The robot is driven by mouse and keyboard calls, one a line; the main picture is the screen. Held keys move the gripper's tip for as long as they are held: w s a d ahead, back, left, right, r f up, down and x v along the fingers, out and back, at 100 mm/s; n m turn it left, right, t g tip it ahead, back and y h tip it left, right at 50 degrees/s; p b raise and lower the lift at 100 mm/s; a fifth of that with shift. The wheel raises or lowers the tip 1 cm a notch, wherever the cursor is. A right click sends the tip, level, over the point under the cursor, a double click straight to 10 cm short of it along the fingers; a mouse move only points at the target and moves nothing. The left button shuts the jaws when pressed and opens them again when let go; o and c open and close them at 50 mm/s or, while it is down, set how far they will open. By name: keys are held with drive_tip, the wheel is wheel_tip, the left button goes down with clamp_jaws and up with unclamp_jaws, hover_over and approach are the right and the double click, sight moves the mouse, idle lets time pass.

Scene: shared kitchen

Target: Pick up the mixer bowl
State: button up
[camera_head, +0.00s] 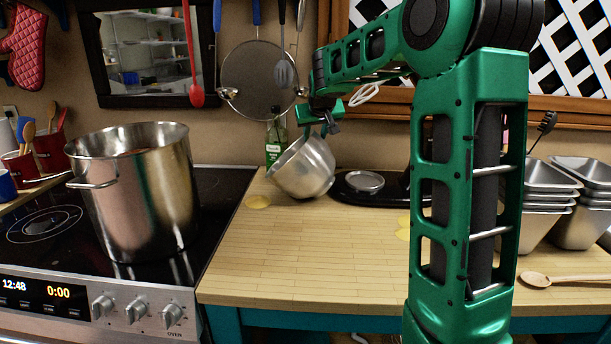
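The mixer bowl (304,170) is a shiny steel bowl above the back left part of the wooden counter. It is tilted, with its open side toward the upper left. My gripper (318,130) is at the bowl's upper rim, reaching down from above, and its fingers look closed on the rim. The fingertips are small and partly hidden by the rim. The bowl's lower edge is close to the counter top; I cannot tell whether it touches.
A large steel pot (135,195) stands on the black stove at left. A black tray (347,190) with a round metal lid (364,181) lies right of the bowl. A green bottle (275,140) stands behind. Stacked metal pans (549,200) and a wooden spoon (560,280) are at right. The counter's front middle (310,260) is clear.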

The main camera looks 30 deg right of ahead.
drive_tip(key=shift+x, duration=0.8)
clamp_jaws()
drive_tip(key=shift+r, duration=0.15)
idle(0.6)
